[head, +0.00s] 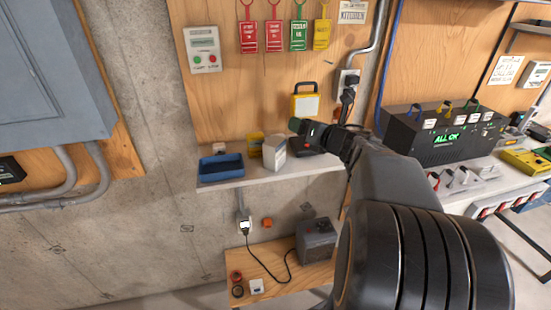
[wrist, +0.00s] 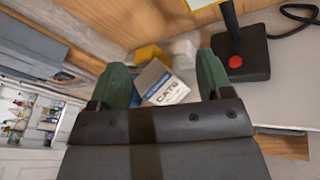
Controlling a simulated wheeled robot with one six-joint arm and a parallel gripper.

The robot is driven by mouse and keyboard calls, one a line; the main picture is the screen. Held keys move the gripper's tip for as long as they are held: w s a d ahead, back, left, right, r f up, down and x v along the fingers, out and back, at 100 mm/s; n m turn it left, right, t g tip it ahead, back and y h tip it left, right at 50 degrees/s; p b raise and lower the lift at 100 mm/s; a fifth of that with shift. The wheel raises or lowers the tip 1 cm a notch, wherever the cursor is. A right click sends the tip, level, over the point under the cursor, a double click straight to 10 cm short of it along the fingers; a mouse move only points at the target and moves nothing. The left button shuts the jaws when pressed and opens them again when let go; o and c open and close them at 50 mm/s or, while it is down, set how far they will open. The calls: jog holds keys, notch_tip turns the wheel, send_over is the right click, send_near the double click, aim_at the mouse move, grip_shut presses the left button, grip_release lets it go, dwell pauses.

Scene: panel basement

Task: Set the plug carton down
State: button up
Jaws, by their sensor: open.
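The plug carton, a white box with a blue band and "CAT6" lettering, stands on the wall shelf (head: 235,182). It shows in the head view (head: 274,156) and in the wrist view (wrist: 162,82). My gripper (head: 297,126) is open, its green fingers spread. In the wrist view the carton shows between the two fingertips (wrist: 170,75), with a gap on the right. In the head view the fingertips are above and right of the carton. I cannot tell whether a finger touches it. The carton's lower part is hidden in the wrist view.
A black device with a red button (wrist: 236,62) is close to the right finger. A yellow-framed case (head: 305,103) is behind.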

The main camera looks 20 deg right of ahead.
aim_at(281, 151)
jog(key=s+f+n+g+y, duration=0.4)
jog(key=s+f+n+y, duration=0.15)
jog(key=n, duration=0.45)
jog(key=shift+y, duration=0.25)
jog(key=x, duration=0.3)
jog(key=p+x, duration=0.1)
jog(key=x, duration=0.5)
jog(key=shift+w+d+r, duration=0.1)
jog(key=shift+w+r, duration=0.15)
jog(key=shift+f+p+x, duration=0.2)
jog(key=shift+p+x, duration=0.55)
jog(key=shift+x, duration=1.45)
jog(key=shift+d, duration=0.1)
jog(key=shift+c, duration=0.2)
jog(key=c, duration=0.7)
jog(key=shift+o, duration=0.2)
jog(key=shift+r, duration=0.1)
